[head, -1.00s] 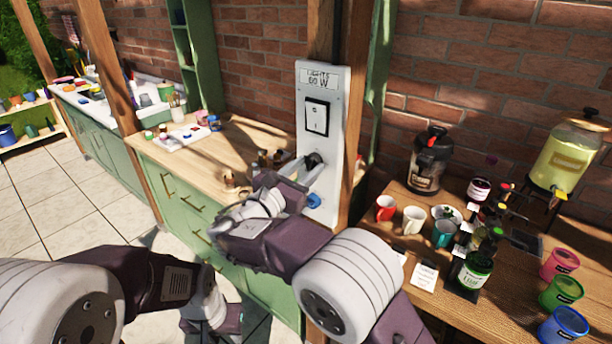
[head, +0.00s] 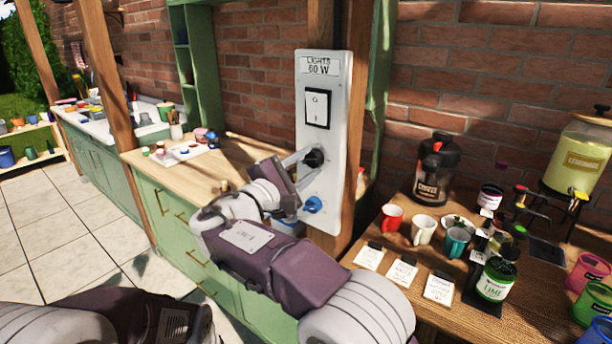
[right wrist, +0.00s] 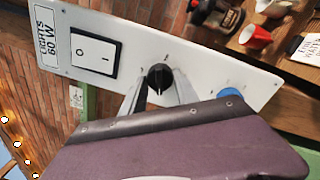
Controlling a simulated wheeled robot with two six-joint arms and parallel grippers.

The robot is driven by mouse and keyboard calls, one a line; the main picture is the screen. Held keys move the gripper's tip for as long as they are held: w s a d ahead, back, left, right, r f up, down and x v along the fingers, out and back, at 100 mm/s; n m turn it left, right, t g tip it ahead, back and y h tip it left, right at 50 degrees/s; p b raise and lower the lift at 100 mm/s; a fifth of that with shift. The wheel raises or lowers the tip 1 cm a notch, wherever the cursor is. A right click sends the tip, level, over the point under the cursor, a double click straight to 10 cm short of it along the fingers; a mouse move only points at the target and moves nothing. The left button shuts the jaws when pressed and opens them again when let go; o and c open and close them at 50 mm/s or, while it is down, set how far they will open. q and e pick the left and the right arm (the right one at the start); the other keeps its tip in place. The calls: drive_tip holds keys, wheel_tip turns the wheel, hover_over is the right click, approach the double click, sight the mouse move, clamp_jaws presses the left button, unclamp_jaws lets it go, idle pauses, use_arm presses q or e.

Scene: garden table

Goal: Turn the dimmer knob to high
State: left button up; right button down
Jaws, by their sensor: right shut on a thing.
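A white wall panel (head: 337,120) on a wooden post carries a sign reading "LIGHTS 60 W". It also shows in the right wrist view (right wrist: 205,70). My right gripper (head: 308,162) is shut on this knob, with one finger on each side (right wrist: 160,86). My left arm shows at the bottom left of the head view, but its gripper is out of sight.
A blue knob (head: 313,205) sits lower on the panel. At right, a wooden table (head: 395,290) holds mugs, a coffee jug (head: 434,170), cards and a lemonade dispenser (head: 580,155). A green cabinet (head: 165,220) with a wooden top stands at left.

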drive_tip(key=m+b, duration=0.1)
drive_tip(key=m, duration=0.2)
drive_tip(key=shift+b, duration=0.3)
drive_tip(key=shift+m, duration=0.5)
drive_tip(key=shift+r+b, duration=0.15)
drive_tip(key=shift+b, duration=0.15)
drive_tip(key=c, duration=1)
unclamp_jaws()
drive_tip(key=shift+w, duration=0.1)
drive_tip(key=shift+o, duration=0.4)
drive_tip(key=shift+w, duration=0.15)
drive_tip(key=v, duration=0.9)
drive_tip(key=shift+a+f, duration=0.1)
drive_tip(key=shift+f, duration=0.15)
